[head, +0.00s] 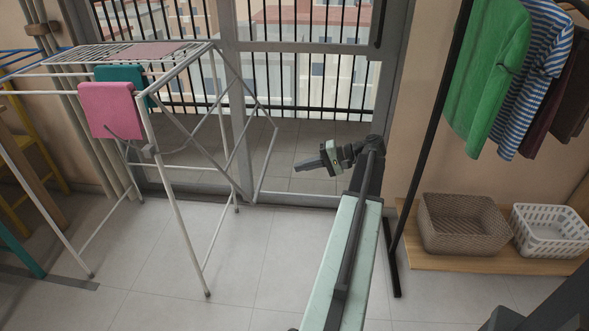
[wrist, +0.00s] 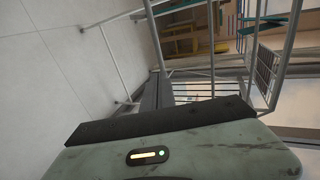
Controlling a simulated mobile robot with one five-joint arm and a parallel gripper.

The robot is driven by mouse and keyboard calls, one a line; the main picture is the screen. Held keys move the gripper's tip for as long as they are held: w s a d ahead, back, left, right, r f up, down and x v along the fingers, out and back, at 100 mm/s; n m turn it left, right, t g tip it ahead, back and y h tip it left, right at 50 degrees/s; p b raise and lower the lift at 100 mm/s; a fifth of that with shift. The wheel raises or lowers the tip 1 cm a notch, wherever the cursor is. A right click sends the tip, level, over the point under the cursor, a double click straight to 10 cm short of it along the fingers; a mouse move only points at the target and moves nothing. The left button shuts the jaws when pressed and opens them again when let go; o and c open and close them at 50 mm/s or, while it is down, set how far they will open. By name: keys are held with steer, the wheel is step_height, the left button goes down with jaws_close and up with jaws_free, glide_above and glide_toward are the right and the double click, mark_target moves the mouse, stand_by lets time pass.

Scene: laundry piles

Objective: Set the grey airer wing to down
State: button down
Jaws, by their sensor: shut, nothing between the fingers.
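The airer (head: 176,196) stands at the left in the head view, with a pale metal frame and a slatted top. On its right side a grey tube frame, seemingly the wing (head: 266,165), slopes downward from the top edge. Whether it hangs fully down I cannot tell. My gripper (head: 299,166) is shut and empty, to the right of this frame and apart from it, pointing left. In the wrist view pale tubes of the airer (wrist: 213,40) show beyond my green housing; the fingertips are not clear there.
A pink cloth (head: 110,109) and a teal cloth (head: 121,73) hang on the airer. A black clothes rack (head: 428,120) with garments, a brown basket (head: 462,224) and a white basket (head: 549,231) stand at the right. A glazed door with railing is behind. Floor between airer and rack is clear.

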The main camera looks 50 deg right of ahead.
steer(key=b+x, duration=0.3)
steer(key=x, duration=0.8)
steer(key=shift+w+b, duration=0.15)
steer(key=shift+b, duration=0.15)
